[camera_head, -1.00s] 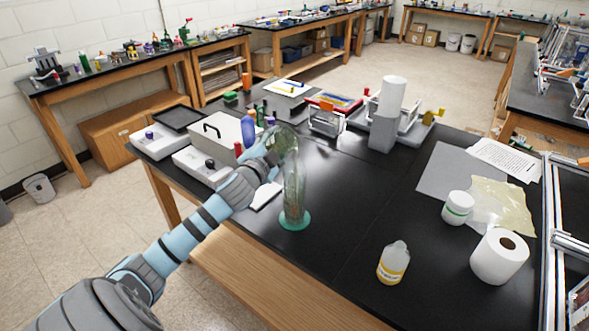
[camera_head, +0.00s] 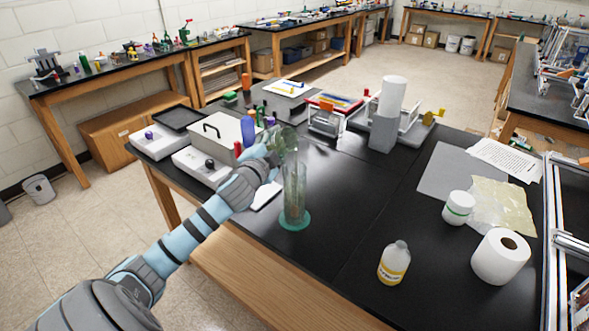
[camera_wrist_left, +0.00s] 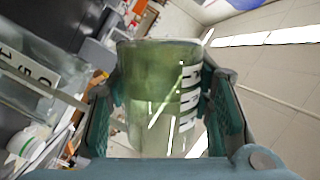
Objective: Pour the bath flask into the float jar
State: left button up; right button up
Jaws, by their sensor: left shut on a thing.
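My left gripper (camera_head: 270,158) is shut on the bath flask (camera_head: 286,141), a clear glass vessel. It holds the flask above the table, tilted over the mouth of a tall glass cylinder, the float jar (camera_head: 295,195). The jar stands upright on a green base at the table's near left side, with greenish-brown contents. A clear lettered vessel at that view's left may be the jar. Whether the flask touches the jar's rim is unclear. My right gripper is out of view.
A yellow-labelled bottle (camera_head: 394,263), a paper roll (camera_head: 500,256) and a white jar (camera_head: 458,207) stand to the right. A grey box (camera_head: 213,134) and a blue bottle (camera_head: 248,131) are behind my gripper. The black tabletop (camera_head: 350,200) right of the jar is clear.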

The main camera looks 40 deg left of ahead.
pick_arm(q)
jog(key=shift+f+m+b, duration=0.2)
jog(key=shift+m+b, duration=0.4)
jog(key=shift+b, duration=0.05)
dwell(0.9)
jog(key=shift+d+r+m, duration=0.1)
jog(key=shift+r+m, duration=0.3)
jog(key=shift+m, duration=0.3)
dwell(1.4)
jog(key=shift+f+m+t+y+b, duration=0.3)
jog(key=shift+m+y+b, duration=0.1)
jog(key=shift+m, duration=0.4)
dwell(0.9)
jog(key=shift+w+d+r+m+p, duration=0.1)
jog(key=shift+r+m+p, duration=0.15)
jog(key=shift+m, duration=0.2)
jog(key=shift+d+r+m+p, duration=0.1)
jog(key=shift+r+m+p, duration=0.05)
jog(key=shift+m+p, duration=0.25)
dwell(0.5)
jog(key=shift+f+m, duration=0.1)
jog(key=shift+m, duration=0.15)
